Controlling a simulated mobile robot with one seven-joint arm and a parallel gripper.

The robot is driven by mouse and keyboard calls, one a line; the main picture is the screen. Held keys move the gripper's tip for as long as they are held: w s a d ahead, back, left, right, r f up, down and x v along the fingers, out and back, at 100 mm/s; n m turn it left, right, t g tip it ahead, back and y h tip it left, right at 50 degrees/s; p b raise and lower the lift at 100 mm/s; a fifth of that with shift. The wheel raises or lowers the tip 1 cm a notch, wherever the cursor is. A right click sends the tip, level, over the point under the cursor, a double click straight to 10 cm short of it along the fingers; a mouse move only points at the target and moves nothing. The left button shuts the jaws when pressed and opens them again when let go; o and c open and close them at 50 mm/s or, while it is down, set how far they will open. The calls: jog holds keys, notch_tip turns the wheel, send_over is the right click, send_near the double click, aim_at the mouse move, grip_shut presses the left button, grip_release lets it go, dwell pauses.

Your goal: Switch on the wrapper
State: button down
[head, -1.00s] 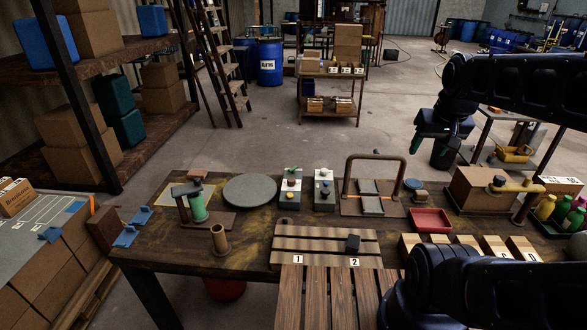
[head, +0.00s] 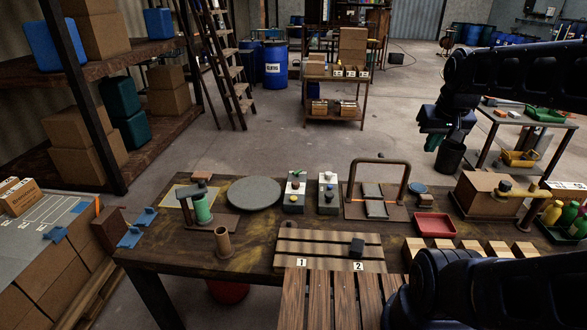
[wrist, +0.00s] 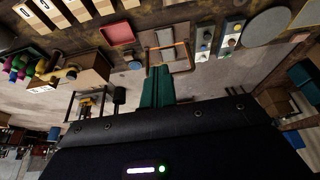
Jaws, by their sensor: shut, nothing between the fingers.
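A round grey turntable (head: 254,192) lies on the brown workbench, and a green roll on a stand (head: 202,210) is to its left. Right of the turntable stand two small control boxes with coloured knobs or buttons, the left box (head: 294,192) and the right box (head: 327,194). Which one belongs to the wrapper I cannot tell. A hinged frame with pads (head: 375,200) is further right. My gripper (head: 434,143) is shut and empty, in the air beyond the bench's far edge. In the wrist view its green fingers (wrist: 158,85) are together, apart from the boxes.
A red tray (head: 435,225), a cardboard box (head: 485,194) and bottles (head: 562,213) occupy the bench's right side. A wooden tube (head: 222,242) stands at left. Open floor (head: 270,150) lies behind the bench.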

jog(key=w+a+r+n+g, duration=0.1)
jog(key=w+a, duration=0.3)
jog(key=w, duration=0.5)
jog(key=w+a+r+n+g, duration=0.1)
jog(key=w+a+r, duration=0.15)
jog(key=w, duration=0.55)
jog(key=w+a+r+n+g, duration=0.15)
jog(key=w+a, duration=0.25)
jog(key=w, duration=0.5)
jog(key=w+a+f+n, duration=0.1)
jog(key=w+a+f, duration=0.3)
jog(key=w+a, duration=0.3)
jog(key=w+a+f+n, duration=0.1)
jog(key=w+a+f, duration=0.35)
jog(key=w, duration=0.35)
jog(key=w+a+f+n+g, duration=0.1)
jog(key=w+a+f, duration=0.4)
jog(key=a+f, duration=0.5)
jog(key=w+a+f+n+g+h, duration=0.1)
jog(key=w+a+f+n, duration=0.1)
jog(key=w+a+f, duration=0.4)
jog(key=a+f, duration=0.5)
jog(key=f, duration=0.3)
jog(key=shift+h, duration=0.3)
jog(key=shift+f+g, duration=0.15)
jog(key=shift+g, duration=0.1)
